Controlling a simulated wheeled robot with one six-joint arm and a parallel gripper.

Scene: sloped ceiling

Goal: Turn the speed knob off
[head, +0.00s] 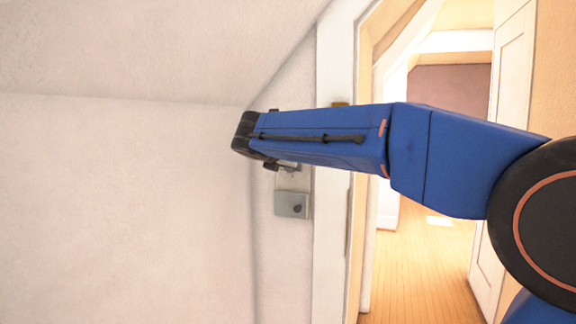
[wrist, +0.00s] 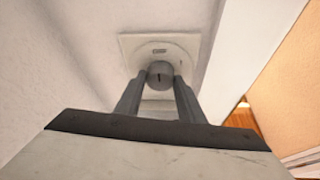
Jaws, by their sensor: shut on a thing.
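The speed knob (wrist: 160,70) is a small grey round knob with a short dark mark, upright in the wrist view. It sits on a pale square wall plate (wrist: 191,43) with a round raised ring and a small label above the knob. My gripper (wrist: 160,82) is shut on the knob, one grey finger on each side of it. In the head view my blue arm hides the knob. Only the lower part of a pale plate (head: 293,180) shows beneath the arm there.
A white door frame (head: 332,250) stands close at the right. Beyond it is a wooden floor (head: 415,275) and an open white door (head: 503,150). A sloped ceiling (head: 150,45) hangs above.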

